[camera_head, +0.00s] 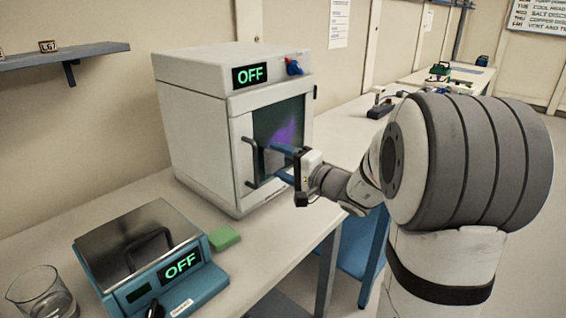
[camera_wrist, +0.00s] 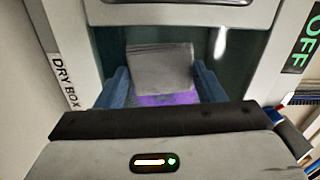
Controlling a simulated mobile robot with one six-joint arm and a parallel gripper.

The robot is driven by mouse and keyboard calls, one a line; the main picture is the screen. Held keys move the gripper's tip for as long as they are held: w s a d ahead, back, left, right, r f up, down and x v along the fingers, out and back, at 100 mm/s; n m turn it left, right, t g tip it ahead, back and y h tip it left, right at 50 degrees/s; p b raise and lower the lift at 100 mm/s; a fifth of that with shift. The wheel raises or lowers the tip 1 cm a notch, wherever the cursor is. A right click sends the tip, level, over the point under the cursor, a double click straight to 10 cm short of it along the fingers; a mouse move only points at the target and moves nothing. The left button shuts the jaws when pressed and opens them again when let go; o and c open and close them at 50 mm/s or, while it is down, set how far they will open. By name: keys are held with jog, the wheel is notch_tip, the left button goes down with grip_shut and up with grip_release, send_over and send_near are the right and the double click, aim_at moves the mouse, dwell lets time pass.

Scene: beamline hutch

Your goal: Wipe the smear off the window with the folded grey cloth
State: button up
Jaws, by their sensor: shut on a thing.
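The window (camera_head: 268,120) is a dark pane in the front door of a white dry box (camera_head: 203,130). A purple smear (camera_head: 287,133) shows on the pane; in the wrist view it shows as a purple band (camera_wrist: 168,98) beside the cloth. My gripper (camera_head: 278,161) has blue fingers and is at the lower part of the window. In the wrist view my gripper (camera_wrist: 163,82) is shut on the folded grey cloth (camera_wrist: 160,66), which lies between the fingers and in front of the pane. The cloth hides part of the window. I cannot tell whether it touches the glass.
A black door handle (camera_head: 248,165) stands out left of my gripper. A blue hotplate-like device (camera_head: 190,290) reading OFF, a green block (camera_head: 224,238) and a glass beaker (camera_head: 40,292) are on the bench (camera_head: 265,228) at front left. A shelf (camera_head: 60,56) is on the wall.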

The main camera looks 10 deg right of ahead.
aim_at(297, 140)
jog(key=shift+b+x, duration=0.5)
jog(key=shift+x, duration=0.35)
jog(key=shift+w+d+r+b, duration=0.1)
jog(key=shift+w+d+b, duration=0.5)
jog(key=shift+w+d, duration=0.85)
jog(key=shift+w+d+f+b, duration=0.1)
jog(key=shift+w+d+b, duration=0.7)
jog(key=shift+d, duration=1)
jog(key=shift+w+d+r+b, duration=0.1)
jog(key=shift+w+d+b, duration=0.35)
jog(key=shift+w+d, duration=1.05)
